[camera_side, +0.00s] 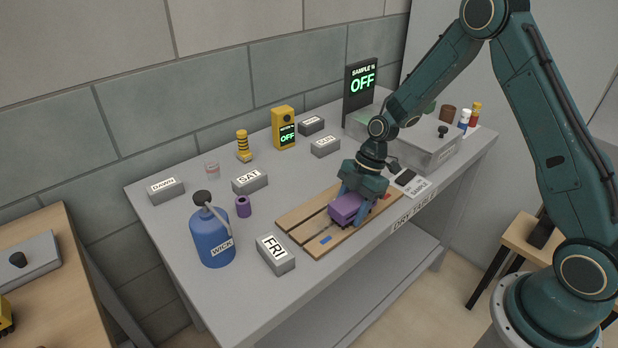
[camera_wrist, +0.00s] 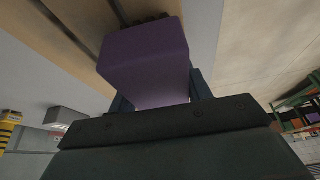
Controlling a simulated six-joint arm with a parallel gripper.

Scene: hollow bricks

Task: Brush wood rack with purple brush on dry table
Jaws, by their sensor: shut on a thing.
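The wood rack (camera_side: 298,228), made of light brown slats with dark gaps, lies flat on the grey dry table (camera_side: 190,221). My gripper (camera_side: 354,207) is over the right half of the rack, shut on the purple brush (camera_side: 345,206). In the wrist view the purple brush (camera_wrist: 145,62) sits between the fingers, with dark bristles at its far edge near the slats of the wood rack (camera_wrist: 62,22). I cannot tell whether the bristles touch the wood. A blue mark and a red mark show on the rack.
A blue WICK bottle (camera_side: 212,237), a small purple cylinder (camera_side: 243,207) and grey blocks marked FRI (camera_side: 275,255) and SAT (camera_side: 249,182) stand left of the rack. A grey lidded box (camera_side: 425,150) and a SAMPLE card (camera_side: 412,183) are to the right. Yellow device (camera_side: 284,128) reads OFF.

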